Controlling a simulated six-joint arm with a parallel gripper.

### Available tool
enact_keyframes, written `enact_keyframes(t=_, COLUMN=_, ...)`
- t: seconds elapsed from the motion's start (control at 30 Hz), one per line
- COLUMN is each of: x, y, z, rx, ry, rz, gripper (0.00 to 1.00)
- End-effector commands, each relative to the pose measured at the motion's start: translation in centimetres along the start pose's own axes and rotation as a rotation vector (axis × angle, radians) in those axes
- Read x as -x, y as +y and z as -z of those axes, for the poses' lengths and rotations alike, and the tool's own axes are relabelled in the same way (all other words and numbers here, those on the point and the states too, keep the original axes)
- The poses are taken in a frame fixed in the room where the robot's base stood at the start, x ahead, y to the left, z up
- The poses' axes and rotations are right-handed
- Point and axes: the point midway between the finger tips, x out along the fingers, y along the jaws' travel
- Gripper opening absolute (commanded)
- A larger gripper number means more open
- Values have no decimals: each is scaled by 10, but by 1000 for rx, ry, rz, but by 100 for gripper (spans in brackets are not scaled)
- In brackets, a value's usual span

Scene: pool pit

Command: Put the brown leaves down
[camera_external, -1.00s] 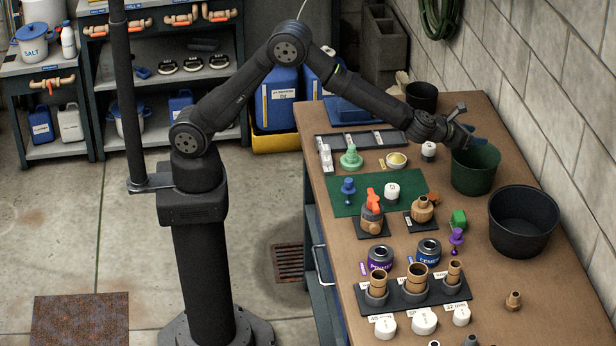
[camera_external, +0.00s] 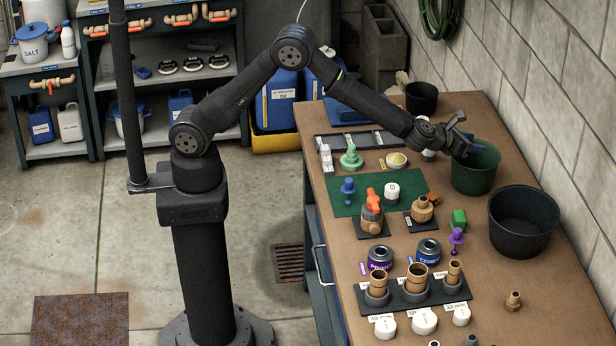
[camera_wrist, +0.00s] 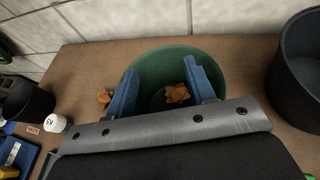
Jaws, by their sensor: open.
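A brown leaf (camera_wrist: 177,94) shows between my fingers in the wrist view and appears to lie inside the green bucket (camera_wrist: 165,60). A second brown leaf (camera_wrist: 104,96) is left of the bucket, apparently on the bench.
A large black tub (camera_external: 523,222) stands in front of the bucket, and a smaller black pot (camera_external: 421,98) stands behind it. A stone wall (camera_external: 545,100) runs along the right. The green mat (camera_external: 345,203) and several fittings and cans crowd the bench's left and near parts.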

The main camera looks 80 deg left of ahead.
Motion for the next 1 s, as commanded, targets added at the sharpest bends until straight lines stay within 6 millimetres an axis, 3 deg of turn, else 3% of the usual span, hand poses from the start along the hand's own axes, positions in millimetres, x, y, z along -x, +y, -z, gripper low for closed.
enact_keyframes(t=0.27, x=-3, y=0, z=8, rx=-3, ry=1, rz=0, gripper=50)
enact_keyframes(t=0.47, x=-15, y=0, z=38, rx=-5, ry=4, rz=-1, gripper=50)
enact_keyframes(t=0.53, x=-7, y=0, z=16, rx=3, ry=-4, rz=1, gripper=50)
enact_keyframes(t=0.8, x=13, y=0, z=-31, rx=2, ry=-1, rz=1, gripper=50)
enact_keyframes(t=1.0, x=-6, y=0, z=15, rx=-4, ry=4, rz=-1, gripper=50)
